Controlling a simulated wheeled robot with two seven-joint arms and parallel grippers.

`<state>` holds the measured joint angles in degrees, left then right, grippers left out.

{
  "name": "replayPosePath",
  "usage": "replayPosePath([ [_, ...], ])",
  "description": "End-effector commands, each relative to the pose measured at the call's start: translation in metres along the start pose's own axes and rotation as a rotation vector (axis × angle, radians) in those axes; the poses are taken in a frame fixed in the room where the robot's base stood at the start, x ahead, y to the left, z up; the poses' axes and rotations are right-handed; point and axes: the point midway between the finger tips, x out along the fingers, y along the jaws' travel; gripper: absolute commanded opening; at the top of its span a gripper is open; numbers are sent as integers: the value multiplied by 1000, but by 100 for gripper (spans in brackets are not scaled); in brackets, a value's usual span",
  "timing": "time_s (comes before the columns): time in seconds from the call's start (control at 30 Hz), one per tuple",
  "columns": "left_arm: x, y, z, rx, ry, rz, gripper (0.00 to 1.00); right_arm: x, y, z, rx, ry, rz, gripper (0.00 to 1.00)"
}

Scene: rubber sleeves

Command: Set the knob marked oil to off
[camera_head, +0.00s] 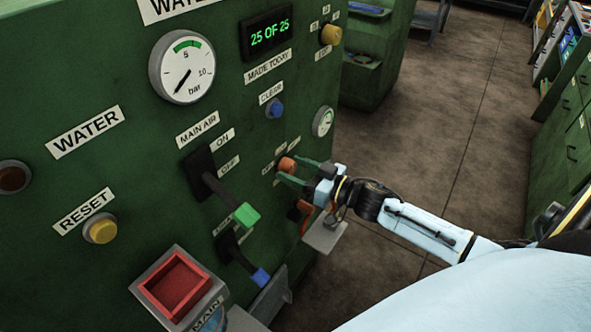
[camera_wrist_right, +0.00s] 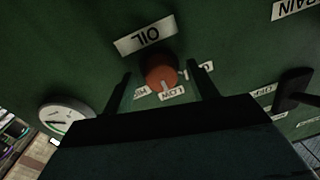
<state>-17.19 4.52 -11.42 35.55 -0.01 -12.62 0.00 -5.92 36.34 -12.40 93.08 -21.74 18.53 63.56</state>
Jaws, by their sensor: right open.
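The oil knob (camera_head: 287,163) is a round orange-brown knob on the green panel. In the right wrist view the knob (camera_wrist_right: 158,72) sits beside the OIL label (camera_wrist_right: 147,38), which appears upside down. Its pale pointer mark faces the LOW label (camera_wrist_right: 172,93). A label starting with HI is on one side; the label on the other side is partly hidden by a finger. My right gripper (camera_head: 291,171) is open, with its dark fingers on either side of the knob; in the wrist view the fingers (camera_wrist_right: 162,82) look apart from it. My left gripper is not in view.
A main air lever with a green grip (camera_head: 246,215) and a blue-handled lever (camera_head: 260,276) stick out left of and below my gripper. A gauge (camera_head: 323,121) and a blue clear button (camera_head: 274,108) are above. Open floor (camera_head: 440,130) lies to the right.

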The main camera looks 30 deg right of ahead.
Motion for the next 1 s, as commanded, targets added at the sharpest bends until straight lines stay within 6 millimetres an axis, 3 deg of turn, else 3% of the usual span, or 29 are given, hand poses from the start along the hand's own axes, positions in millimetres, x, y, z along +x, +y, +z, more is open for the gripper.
replayPosePath([
  [0.3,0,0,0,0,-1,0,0,2,0,0,0,0,1,59],
  [0.63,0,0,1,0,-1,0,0,2,0,0,0,0,1,15],
  [1.0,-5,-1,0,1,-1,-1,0,2,0,-1,-64,-6,2,14],
])
